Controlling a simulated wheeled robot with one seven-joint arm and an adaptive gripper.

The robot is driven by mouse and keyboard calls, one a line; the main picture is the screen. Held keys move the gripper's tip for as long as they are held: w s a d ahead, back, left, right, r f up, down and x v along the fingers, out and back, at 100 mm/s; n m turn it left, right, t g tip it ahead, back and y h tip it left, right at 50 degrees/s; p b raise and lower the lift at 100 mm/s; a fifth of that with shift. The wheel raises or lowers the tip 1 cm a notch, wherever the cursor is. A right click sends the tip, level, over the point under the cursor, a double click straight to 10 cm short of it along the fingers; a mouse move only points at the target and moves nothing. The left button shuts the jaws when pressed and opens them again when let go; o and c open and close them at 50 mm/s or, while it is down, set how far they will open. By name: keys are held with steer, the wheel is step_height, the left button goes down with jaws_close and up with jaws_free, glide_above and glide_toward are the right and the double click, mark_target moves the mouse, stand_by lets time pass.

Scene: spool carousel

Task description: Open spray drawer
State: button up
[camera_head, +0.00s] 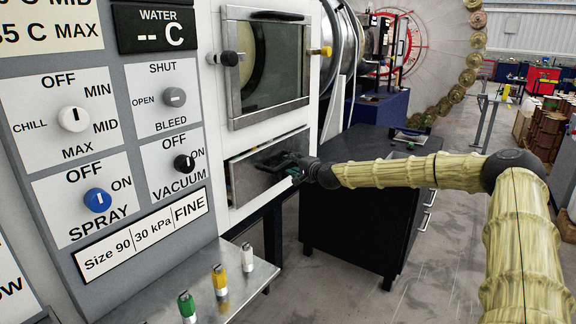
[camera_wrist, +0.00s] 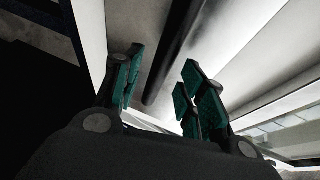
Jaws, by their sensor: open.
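The spray drawer (camera_head: 240,178) is a grey metal front low in the white cabinet, under the windowed door. It looks about flush with the cabinet, though my gripper hides part of it. My gripper (camera_head: 284,162) is at the drawer front, with dark fingers and teal pads. In the wrist view my gripper (camera_wrist: 163,64) is open, its fingers apart. A dark bar-like handle (camera_wrist: 183,45) runs between the fingers in that view, in front of the grey drawer face (camera_wrist: 235,35). I cannot tell whether either pad touches the bar.
The windowed door (camera_head: 268,70) with a black knob is above the drawer. A control panel (camera_head: 120,130) stands at left. A black cabinet (camera_head: 350,205) stands behind my arm.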

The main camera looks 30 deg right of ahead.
mark_target(290, 163)
steer(key=shift+w+f, duration=0.2)
steer(key=shift+w, duration=0.6)
steer(key=shift+w+f, duration=0.15)
steer(key=shift+w, duration=0.65)
steer(key=shift+c, duration=0.2)
jaws_close()
